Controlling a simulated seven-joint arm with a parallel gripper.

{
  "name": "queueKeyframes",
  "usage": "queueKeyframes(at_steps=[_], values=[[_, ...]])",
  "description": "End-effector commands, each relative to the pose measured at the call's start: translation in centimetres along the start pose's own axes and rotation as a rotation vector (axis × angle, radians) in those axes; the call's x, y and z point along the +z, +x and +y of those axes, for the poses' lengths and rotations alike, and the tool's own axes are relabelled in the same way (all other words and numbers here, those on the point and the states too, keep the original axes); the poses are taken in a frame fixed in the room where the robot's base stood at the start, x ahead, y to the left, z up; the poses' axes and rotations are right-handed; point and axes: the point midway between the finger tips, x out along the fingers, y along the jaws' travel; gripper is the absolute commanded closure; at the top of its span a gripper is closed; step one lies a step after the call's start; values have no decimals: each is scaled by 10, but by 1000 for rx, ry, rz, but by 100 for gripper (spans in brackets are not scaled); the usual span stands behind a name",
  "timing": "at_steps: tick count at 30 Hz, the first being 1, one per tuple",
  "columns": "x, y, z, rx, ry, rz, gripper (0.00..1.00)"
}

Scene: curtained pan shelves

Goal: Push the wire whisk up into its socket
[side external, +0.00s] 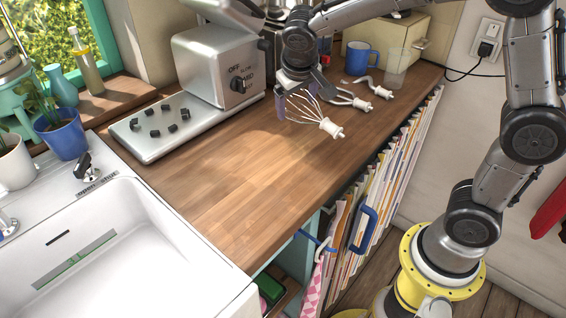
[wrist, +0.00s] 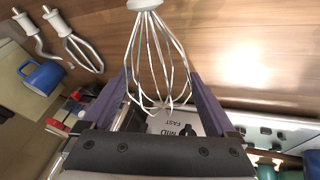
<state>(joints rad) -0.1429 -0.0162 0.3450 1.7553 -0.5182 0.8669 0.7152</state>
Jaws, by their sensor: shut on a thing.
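The wire whisk (side external: 315,115) has thin pale wires and a white hub (side external: 332,129) pointing to the lower right in the side view. My gripper (side external: 294,98) is shut on its wire cage. In the wrist view the whisk (wrist: 155,55) lies between the two purple fingers of my gripper (wrist: 159,75), with its hub cut off at the top edge. I cannot tell how far it is above the counter. The grey mixer (side external: 213,68) with a dial stands to the left; it also shows in the wrist view (wrist: 172,124). Its socket is not visible.
A flat beater (side external: 350,99) and a dough hook (side external: 365,82) lie right of the whisk. The wooden counter (side external: 225,180) is clear in front. A sink (side external: 110,240) is at left.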

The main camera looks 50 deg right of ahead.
Motion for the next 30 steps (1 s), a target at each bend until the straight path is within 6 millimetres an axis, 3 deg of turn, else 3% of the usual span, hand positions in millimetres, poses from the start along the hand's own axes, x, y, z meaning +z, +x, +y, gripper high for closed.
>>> queueKeyframes(at_steps=[6,12,30], values=[[-9,34,-13,1,0,-2,75],[-4,54,-19,0,0,0,75],[-2,57,-20,0,1,3,75]])
